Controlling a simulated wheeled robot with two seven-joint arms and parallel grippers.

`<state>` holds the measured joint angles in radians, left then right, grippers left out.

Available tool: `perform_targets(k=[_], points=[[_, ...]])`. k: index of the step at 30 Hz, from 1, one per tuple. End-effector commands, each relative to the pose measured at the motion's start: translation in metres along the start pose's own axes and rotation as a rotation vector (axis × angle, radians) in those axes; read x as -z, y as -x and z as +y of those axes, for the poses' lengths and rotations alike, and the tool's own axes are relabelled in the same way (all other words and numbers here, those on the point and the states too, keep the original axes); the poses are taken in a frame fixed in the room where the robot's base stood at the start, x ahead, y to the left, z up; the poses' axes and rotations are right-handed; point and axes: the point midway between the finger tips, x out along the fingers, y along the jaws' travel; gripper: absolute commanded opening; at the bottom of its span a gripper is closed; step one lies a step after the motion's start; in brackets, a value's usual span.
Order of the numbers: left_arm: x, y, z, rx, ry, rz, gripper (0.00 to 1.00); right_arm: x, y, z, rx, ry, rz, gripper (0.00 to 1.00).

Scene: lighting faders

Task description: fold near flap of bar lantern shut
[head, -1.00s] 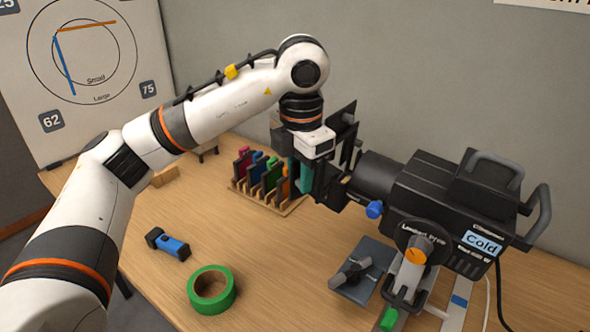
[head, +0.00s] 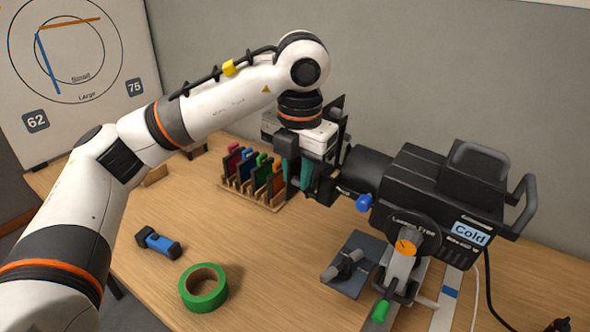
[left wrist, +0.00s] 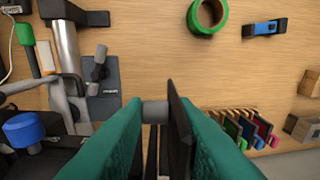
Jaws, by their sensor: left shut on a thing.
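The bar lantern (head: 425,190) is a black lamp marked "Cold" at the right of the table, its barrel pointing left. Black flaps stand at the barrel's front; a dark plate (head: 337,108) rises behind my wrist. My left gripper (head: 298,178) is at the lantern's front, its teal fingers pointing down. In the left wrist view the fingers (left wrist: 158,112) are shut around a thin dark flap (left wrist: 180,122) with a grey knob (left wrist: 154,112) beside it. My wrist hides much of the flaps in the head view. My right gripper is out of view.
A rack of coloured filters (head: 252,178) stands close to the left of my gripper. A green tape roll (head: 203,288) and a blue-black tool (head: 158,243) lie at the front left. A grey plate with a handle (head: 347,268) lies before the lantern.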

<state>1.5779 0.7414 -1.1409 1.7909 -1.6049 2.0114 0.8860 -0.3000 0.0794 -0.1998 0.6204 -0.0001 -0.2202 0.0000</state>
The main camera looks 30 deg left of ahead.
Motion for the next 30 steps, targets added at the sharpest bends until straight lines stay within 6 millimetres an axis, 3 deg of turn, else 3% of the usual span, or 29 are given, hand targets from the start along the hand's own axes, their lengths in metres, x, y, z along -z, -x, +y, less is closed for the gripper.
perform_targets(k=[3,4,7,19,30], points=[[0.0,-0.001,0.002,-0.004,-0.004,0.001,0.02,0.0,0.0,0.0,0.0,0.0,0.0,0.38],[0.0,-0.001,0.002,-0.004,-0.004,0.001,0.26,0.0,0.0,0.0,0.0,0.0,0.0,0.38],[0.0,-0.001,0.002,-0.003,-0.003,0.001,0.41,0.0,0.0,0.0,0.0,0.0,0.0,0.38],[0.001,0.009,0.001,-0.001,-0.002,0.003,0.41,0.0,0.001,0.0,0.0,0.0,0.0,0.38],[0.001,0.084,0.003,0.0,-0.002,0.006,0.41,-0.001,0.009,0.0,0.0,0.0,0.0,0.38]])
